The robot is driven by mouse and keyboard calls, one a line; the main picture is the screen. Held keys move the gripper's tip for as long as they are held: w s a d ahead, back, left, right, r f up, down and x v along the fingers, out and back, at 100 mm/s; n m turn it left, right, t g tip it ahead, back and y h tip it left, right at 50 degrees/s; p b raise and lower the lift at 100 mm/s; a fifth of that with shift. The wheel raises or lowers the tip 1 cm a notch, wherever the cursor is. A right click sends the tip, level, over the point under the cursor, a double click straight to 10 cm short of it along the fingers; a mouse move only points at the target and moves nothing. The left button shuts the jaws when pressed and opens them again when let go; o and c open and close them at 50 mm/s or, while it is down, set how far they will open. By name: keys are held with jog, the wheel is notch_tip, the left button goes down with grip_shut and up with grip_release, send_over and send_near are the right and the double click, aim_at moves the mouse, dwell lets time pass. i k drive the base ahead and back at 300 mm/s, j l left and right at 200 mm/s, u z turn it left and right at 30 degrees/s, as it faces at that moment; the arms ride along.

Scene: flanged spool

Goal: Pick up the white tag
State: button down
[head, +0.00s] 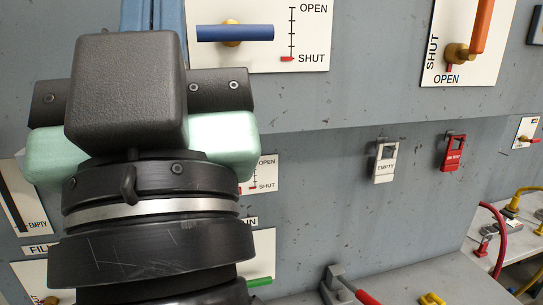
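The white tag (384,164) hangs upright from a small hook on the grey wall, right of the picture's middle. It has a slot near its top and reads "EMPTY". My gripper (145,130) fills the left of the head view, seen from behind as a black body with pale green parts on both sides. It is apart from the tag, well to its left. Its fingertips are hidden by its own body, so I cannot see whether they are open or hold anything.
A red tag (453,154) hangs just right of the white one. Above are a blue valve handle (235,33) and an orange valve handle (481,24). Below, a grey ledge (420,285) carries a red-handled part (366,297) and yellow fittings. The wall around the white tag is clear.

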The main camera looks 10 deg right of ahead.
aim_at(383, 170)
jog(key=l, duration=0.45)
jog(key=i+l, duration=0.15)
jog(key=l, duration=0.8)
jog(key=i, duration=0.55)
jog(key=z, duration=0.05)
